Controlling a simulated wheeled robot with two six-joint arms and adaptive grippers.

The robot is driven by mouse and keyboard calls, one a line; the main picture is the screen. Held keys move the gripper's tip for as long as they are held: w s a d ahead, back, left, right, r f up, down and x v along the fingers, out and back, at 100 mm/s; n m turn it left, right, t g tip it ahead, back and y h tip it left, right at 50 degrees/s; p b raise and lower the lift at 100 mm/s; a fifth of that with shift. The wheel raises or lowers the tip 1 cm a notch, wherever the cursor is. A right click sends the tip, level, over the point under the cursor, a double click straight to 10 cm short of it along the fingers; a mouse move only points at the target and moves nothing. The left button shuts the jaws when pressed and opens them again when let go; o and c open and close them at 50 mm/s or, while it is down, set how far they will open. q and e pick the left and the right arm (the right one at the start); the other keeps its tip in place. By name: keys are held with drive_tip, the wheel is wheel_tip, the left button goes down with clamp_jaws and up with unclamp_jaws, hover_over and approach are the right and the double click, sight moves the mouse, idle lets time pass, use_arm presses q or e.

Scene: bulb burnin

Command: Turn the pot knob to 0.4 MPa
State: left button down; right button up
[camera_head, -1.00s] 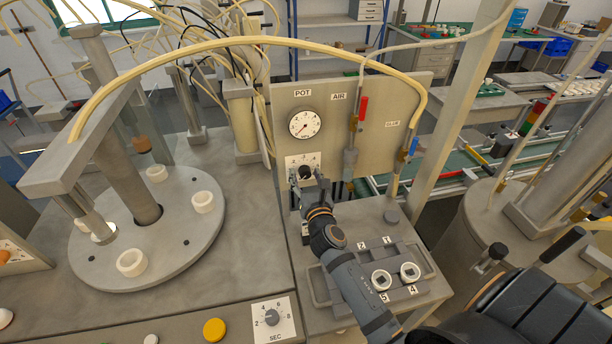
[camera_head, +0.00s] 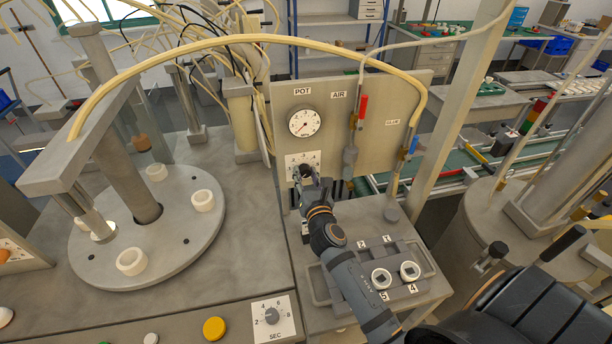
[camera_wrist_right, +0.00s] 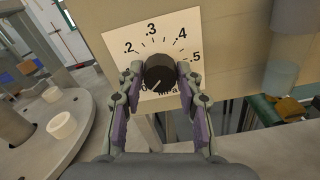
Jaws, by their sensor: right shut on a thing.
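The pot knob (camera_wrist_right: 159,72) is a round black knob on a white dial plate (camera_wrist_right: 128,38) marked .2, .3, .4 and .5, with MPa below. Its pale pointer line points to the lower left, near the bottom of the scale. My right gripper (camera_wrist_right: 160,80) has one finger on each side of the knob and is shut on it. In the head view the right gripper (camera_head: 310,182) reaches the knob (camera_head: 306,171) on the upright panel. My left gripper is not in view.
The panel (camera_head: 350,100) also carries an AIR valve with a red handle (camera_head: 362,107) and a GLUE valve with a blue handle (camera_head: 413,146), right of the knob. A round turntable (camera_head: 180,247) with white cups stands left. A SEC knob (camera_head: 272,316) is at front.

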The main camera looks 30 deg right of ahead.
drive_tip(key=m, duration=0.4)
drive_tip(key=shift+b, duration=0.35)
drive_tip(key=m+b, duration=0.1)
drive_tip(key=m, duration=0.3)
drive_tip(key=shift+m, duration=0.3)
drive_tip(key=m+b, duration=0.1)
drive_tip(key=m, duration=0.3)
drive_tip(key=shift+m+b, duration=0.3)
drive_tip(key=shift+b, duration=0.05)
drive_tip(key=m+b, duration=0.2)
drive_tip(key=m, duration=0.2)
drive_tip(key=shift+m, duration=0.3)
drive_tip(key=m+b, duration=0.2)
drive_tip(key=m, duration=0.2)
drive_tip(key=m+b, duration=0.2)
drive_tip(key=m, duration=0.3)
drive_tip(key=shift+b, duration=0.3)
drive_tip(key=m+b, duration=0.2)
drive_tip(key=m, duration=0.2)
drive_tip(key=shift+m+b, duration=0.8)
drive_tip(key=shift+m, duration=1.2)
